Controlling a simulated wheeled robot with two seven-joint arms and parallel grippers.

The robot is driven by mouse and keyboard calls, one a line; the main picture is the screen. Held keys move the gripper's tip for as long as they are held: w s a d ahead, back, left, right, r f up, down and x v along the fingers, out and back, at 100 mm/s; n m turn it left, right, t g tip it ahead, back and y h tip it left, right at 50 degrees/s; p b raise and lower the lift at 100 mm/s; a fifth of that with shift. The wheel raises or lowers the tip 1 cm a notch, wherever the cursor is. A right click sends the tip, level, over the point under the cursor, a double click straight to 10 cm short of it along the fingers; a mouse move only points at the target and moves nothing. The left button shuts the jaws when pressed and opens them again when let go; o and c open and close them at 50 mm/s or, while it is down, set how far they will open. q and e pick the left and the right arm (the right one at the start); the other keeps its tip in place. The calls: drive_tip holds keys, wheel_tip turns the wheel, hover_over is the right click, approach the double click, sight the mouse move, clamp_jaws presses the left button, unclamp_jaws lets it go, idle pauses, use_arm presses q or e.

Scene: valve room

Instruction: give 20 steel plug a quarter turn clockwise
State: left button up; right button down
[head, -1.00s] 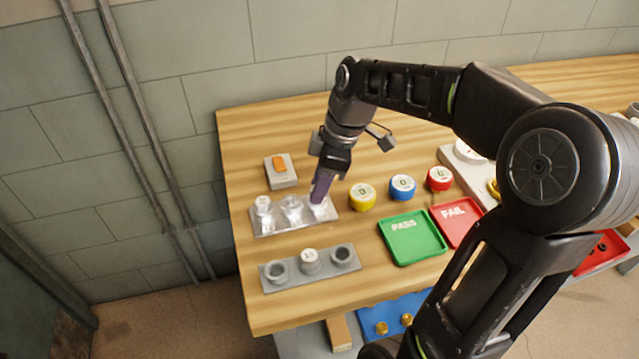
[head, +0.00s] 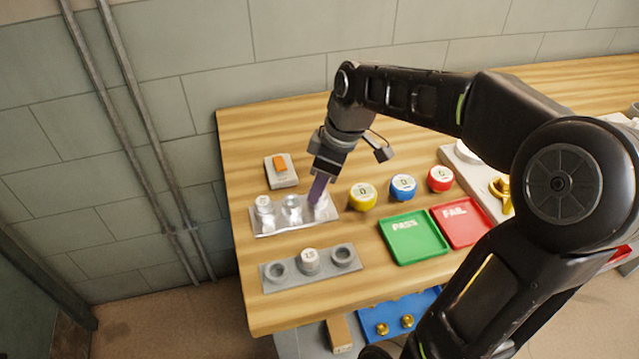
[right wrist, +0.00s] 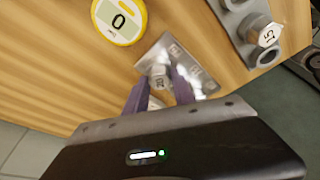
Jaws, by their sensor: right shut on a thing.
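A shiny steel plate (head: 268,230) with several plugs standing in a row lies on the left of the wooden bench. My right gripper (head: 315,198) reaches down to the plug at its right end. In the right wrist view, its purple fingers (right wrist: 159,92) are shut on the steel plug (right wrist: 159,77), whose top label seems to read 20. The plug stands upright at the plate. The fingers hide most of it in the head view. My left gripper is not in view.
Nearby stand a grey block (head: 344,266) holding a plug marked 15, a box with an orange switch (head: 281,168), a yellow gauge (head: 362,196), a blue gauge (head: 403,187) and a red gauge (head: 440,178). Green PASS (head: 413,247) and red FAIL (head: 470,233) trays lie to the right.

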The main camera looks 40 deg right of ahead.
drive_tip(key=shift+s+f, duration=0.1)
drive_tip(key=shift+f, duration=0.1)
drive_tip(key=c, duration=1)
unclamp_jaws()
drive_tip(key=shift+o, duration=0.2)
drive_tip(key=shift+a, duration=0.1)
drive_tip(key=c, duration=0.3)
drive_tip(key=shift+o, duration=1.2)
